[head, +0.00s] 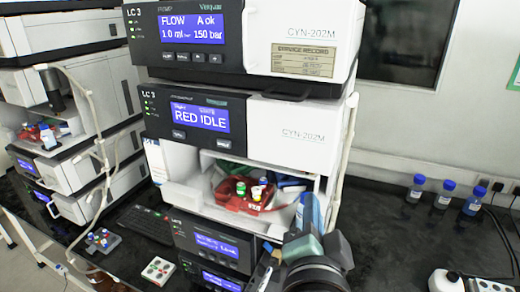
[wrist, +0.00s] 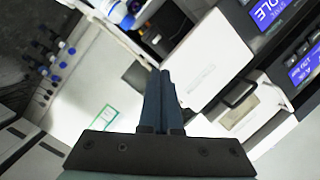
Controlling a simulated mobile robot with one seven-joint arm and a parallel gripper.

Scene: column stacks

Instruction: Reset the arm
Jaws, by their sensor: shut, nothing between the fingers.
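My dark arm joint fills the lower right of centre. In the wrist view the gripper (wrist: 165,75) shows its two fingers side by side with no gap between them. It is shut and holds nothing.
The open compartment holds a red tray (head: 228,195) with several capped vials. Blue-capped bottles (head: 447,186) stand on the dark bench (head: 375,235) at right. A second stack (head: 60,110) stands at left. A button pad (head: 158,270) lies in front.

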